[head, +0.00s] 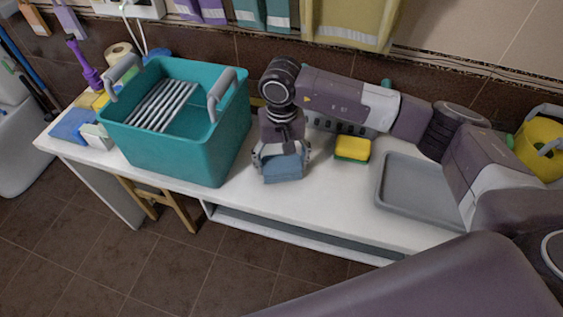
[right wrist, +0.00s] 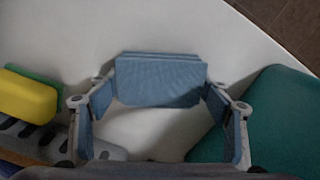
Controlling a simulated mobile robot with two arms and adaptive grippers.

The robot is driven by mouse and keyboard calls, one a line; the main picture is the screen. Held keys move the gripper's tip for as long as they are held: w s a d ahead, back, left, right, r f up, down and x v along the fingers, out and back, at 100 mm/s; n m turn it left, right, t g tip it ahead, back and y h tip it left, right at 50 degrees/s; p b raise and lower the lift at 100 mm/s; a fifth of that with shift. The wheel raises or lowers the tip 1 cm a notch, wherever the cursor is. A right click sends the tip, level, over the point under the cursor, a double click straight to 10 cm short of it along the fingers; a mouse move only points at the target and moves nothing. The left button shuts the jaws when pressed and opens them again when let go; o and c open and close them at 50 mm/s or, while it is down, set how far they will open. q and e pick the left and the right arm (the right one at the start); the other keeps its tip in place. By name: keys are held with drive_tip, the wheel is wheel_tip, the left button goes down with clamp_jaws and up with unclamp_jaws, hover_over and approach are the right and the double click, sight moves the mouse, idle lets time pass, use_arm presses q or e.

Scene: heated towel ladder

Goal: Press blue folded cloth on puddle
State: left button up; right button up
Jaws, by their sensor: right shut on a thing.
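The blue folded cloth (head: 283,168) is between the fingers of my right gripper (head: 282,161), over the white tabletop just right of the teal tub. In the right wrist view the folded cloth (right wrist: 160,80) shows its stacked layers, with a finger of the right gripper (right wrist: 160,92) at each side. The gripper is shut on the cloth. The cloth is at or just above the tabletop; I cannot tell whether it touches. I cannot make out a puddle in either view. My left gripper is not in view.
The teal tub (head: 170,147) with grey handles stands close left of the gripper. A yellow and green sponge (head: 352,149) lies to the right, then a grey tray (head: 425,195). A yellow bucket (head: 540,145) is at far right. The table's front edge is near the cloth.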

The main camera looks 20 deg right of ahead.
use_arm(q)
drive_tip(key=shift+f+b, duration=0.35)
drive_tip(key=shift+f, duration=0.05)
use_arm(e)
drive_tip(key=shift+f, duration=0.35)
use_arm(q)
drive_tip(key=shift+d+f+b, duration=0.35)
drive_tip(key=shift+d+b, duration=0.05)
use_arm(e)
drive_tip(key=shift+s+f, duration=0.1)
idle(1.4)
drive_tip(key=shift+r+p, duration=0.35)
drive_tip(key=shift+r, duration=0.35)
wheel_tip(320, 180, up, 2)
drive_tip(key=shift+r+p, duration=0.1)
drive_tip(key=shift+p, duration=0.3)
drive_tip(key=shift+r+p, duration=0.6)
drive_tip(key=shift+r, duration=1.2)
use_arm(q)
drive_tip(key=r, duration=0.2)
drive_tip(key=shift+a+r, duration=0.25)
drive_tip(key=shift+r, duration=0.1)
